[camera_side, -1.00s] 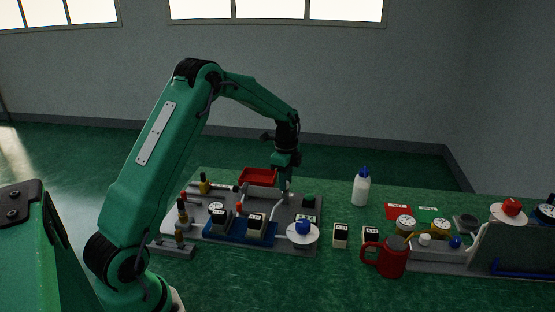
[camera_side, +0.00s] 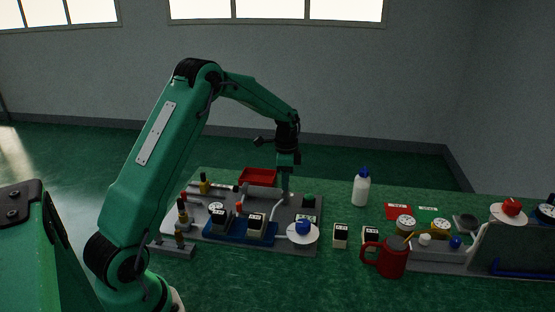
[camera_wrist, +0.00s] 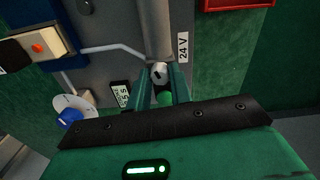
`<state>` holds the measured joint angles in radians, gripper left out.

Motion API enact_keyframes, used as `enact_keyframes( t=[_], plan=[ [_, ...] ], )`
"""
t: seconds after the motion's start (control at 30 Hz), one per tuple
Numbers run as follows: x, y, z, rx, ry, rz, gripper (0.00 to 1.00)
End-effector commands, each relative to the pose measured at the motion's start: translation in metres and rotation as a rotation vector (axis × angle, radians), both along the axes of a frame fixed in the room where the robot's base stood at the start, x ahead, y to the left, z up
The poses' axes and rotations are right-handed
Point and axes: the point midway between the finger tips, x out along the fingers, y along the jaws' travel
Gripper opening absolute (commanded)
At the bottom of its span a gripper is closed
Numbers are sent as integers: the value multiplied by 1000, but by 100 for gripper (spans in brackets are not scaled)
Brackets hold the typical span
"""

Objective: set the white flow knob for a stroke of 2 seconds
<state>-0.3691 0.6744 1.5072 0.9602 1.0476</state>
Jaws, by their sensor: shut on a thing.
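The white flow knob (camera_wrist: 159,72) shows between my fingertips in the wrist view, a dark mark on its face. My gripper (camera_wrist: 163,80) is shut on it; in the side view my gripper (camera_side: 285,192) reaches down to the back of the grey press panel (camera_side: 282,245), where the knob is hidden. A small black and white display (camera_wrist: 122,95) stands just left of my fingers in the wrist view. Its characters are turned and too small to read surely. A green button (camera_wrist: 165,99) shows between the fingers, nearer the wrist.
A blue knob on a white dial (camera_side: 303,229) stands at the panel's front right. A red tray (camera_side: 258,176) lies behind the panel. A "24 V" label (camera_wrist: 183,47) is beside the knob.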

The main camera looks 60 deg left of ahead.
Motion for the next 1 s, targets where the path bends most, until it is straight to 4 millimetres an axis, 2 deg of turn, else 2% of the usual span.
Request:
enact_keyframes(
  t=[0.3, 0.33, 0.43, 0.77, 1.0],
  plan=[
    [0, 0, 1, 0, 0, 9, 0],
    [0, 0, 1, 0, 0, 9, 23],
    [0, 0, 1, 0, 0, 8, 43],
    [0, 0, 1, 0, 0, 8, 43],
    [0, 0, 15, 0, -1, 8, 43]
  ],
)
